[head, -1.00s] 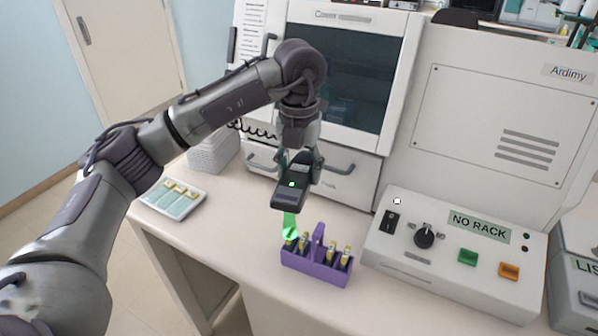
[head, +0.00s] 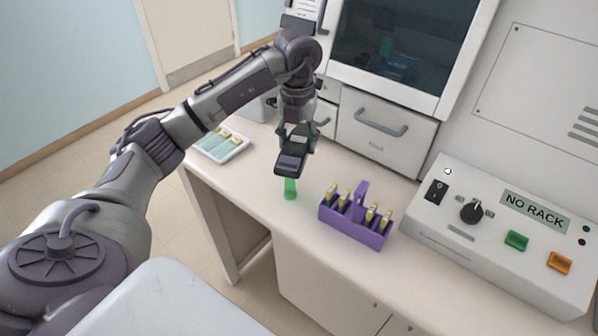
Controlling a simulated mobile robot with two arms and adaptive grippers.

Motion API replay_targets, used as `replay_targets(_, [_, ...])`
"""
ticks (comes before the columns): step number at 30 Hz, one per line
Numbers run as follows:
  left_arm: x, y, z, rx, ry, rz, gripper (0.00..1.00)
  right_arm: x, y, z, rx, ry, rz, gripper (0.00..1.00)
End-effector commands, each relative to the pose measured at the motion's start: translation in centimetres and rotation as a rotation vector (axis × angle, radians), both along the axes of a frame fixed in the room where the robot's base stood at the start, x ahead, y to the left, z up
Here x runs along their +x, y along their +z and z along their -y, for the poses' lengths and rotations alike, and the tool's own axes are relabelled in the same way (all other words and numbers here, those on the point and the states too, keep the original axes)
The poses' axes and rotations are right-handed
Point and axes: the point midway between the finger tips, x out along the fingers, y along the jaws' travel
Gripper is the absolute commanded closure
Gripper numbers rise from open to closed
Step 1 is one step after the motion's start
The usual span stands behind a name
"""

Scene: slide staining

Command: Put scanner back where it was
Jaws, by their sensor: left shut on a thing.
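The dark handheld scanner (head: 291,163) is in my left gripper (head: 297,136), held above the counter with its front end pointing down. The gripper is shut on it, and its fingers partly hide the scanner's upper part. A green beam (head: 290,189) shines from the scanner toward the bare counter, left of the purple rack. No empty holder for the scanner can be made out. My right gripper is out of view.
The purple rack (head: 352,231) with several yellow-topped slides or vials stands right of the scanner. A white tray (head: 222,155) of slides lies at left. A control panel (head: 487,262) reading "NO RACK" is at right. Counter (head: 262,190) around the beam is clear.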

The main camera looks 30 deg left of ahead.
Motion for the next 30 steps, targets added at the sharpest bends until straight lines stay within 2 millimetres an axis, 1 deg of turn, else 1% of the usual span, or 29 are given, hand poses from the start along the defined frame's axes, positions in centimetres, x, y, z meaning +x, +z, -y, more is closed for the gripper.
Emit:
replay_targets(1, [-0.1,-0.9,0.0,0.000,-0.001,-0.005,0.84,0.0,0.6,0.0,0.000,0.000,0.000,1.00])
replay_targets(6, [-0.1,-3.5,0.1,-0.001,0.000,-0.003,0.84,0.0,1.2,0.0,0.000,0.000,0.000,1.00])
replay_targets(11, [0.0,-4.7,0.1,0.000,-0.002,-0.001,0.84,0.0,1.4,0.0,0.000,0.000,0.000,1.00])
replay_targets(18, [-0.1,-7.8,0.1,-0.001,-0.001,-0.002,0.84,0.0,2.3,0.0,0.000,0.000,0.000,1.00])
replay_targets(29, [0.0,-8.4,0.1,0.000,-0.002,0.001,0.84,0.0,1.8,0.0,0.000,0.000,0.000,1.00])
replay_targets(30, [0.0,-8.3,0.1,0.000,-0.002,0.000,0.37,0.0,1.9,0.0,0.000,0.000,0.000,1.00])
